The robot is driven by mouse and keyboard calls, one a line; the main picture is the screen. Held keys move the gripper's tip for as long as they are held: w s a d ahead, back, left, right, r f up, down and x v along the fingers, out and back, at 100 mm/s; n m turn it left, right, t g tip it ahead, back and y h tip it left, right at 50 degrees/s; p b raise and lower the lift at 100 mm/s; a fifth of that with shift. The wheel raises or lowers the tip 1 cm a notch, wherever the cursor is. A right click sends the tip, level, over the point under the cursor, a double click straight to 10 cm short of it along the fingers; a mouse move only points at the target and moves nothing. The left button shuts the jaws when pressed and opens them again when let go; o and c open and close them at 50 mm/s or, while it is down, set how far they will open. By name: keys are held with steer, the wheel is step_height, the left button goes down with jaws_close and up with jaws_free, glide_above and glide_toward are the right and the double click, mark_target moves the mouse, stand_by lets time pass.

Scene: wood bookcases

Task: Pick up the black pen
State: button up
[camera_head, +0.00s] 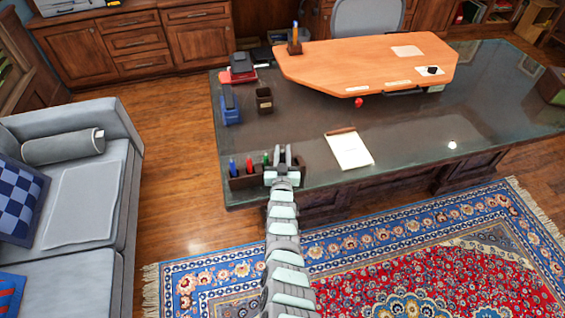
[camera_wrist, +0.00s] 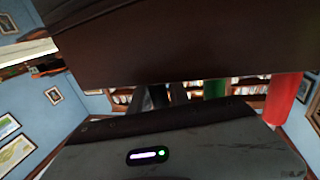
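A dark brown pen holder (camera_head: 240,182) stands on the near left edge of the dark glass-topped desk. A blue pen (camera_head: 232,167), a red pen (camera_head: 249,166) and a green pen (camera_head: 265,159) stand in it. My gripper (camera_head: 286,152) is at the holder's right end and covers part of it. I cannot make out the black pen for sure. In the wrist view, a dark brown surface (camera_wrist: 190,45) fills the top, with a green pen (camera_wrist: 215,89) and a red pen (camera_wrist: 284,98) beside dark upright shapes (camera_wrist: 155,97). Whether my fingers hold anything is unclear.
A white notepad (camera_head: 349,150) lies on the desk right of my gripper. A dark cup (camera_head: 264,100) and a blue item (camera_head: 231,108) stand farther back. An orange wooden board (camera_head: 365,65) covers the desk's back. A grey sofa (camera_head: 110,180) is at left.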

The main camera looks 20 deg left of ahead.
jaws_close()
steer(key=shift+r, duration=0.1)
stand_by(0.3)
